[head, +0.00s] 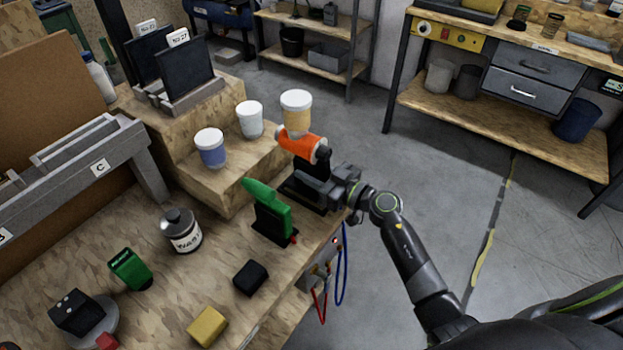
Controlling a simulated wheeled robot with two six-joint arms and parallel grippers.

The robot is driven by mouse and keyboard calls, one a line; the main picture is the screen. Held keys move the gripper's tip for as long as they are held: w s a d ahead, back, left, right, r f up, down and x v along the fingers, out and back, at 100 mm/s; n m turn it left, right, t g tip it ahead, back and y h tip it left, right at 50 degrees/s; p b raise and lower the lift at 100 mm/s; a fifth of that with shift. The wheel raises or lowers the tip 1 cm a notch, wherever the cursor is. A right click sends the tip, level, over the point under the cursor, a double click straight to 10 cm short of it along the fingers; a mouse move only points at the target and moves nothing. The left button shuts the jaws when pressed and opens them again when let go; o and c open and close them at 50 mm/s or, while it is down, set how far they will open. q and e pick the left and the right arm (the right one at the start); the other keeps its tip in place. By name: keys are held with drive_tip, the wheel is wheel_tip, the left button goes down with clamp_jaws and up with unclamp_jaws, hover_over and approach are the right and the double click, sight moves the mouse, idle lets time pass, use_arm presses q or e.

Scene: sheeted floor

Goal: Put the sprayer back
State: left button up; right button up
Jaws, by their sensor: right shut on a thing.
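The sprayer has an orange body (300,144) with a white-lidded, tan cup on top. It is upright above the right end of the wooden bench, at the edge of the stepped wooden block. My right gripper (318,178) reaches in from the right and is shut on the sprayer's dark lower part. The fingers and a dark shape beneath them overlap, so I cannot tell whether the sprayer touches anything below. A black stand (271,222) with a green tool (266,193) in it is just left of the gripper. My left gripper is not in view.
White-lidded cups, one blue (211,149) and one pale (249,120), stand on the wooden block (228,181). A dark jar (181,231), a green item (130,268), a black block (251,278) and a yellow block (208,326) sit on the bench. Hoses hang at its right edge.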

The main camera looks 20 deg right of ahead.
drive_tip(key=shift+f, duration=0.6)
drive_tip(key=shift+o, duration=1.2)
drive_tip(key=shift+f, duration=0.2)
drive_tip(key=o, duration=0.4)
drive_tip(key=shift+s+d+r, duration=0.1)
drive_tip(key=b+v, duration=0.1)
drive_tip(key=v, duration=1)
drive_tip(key=shift+s+d+r, duration=0.1)
drive_tip(key=shift+s+d, duration=0.1)
drive_tip(key=shift+s, duration=0.15)
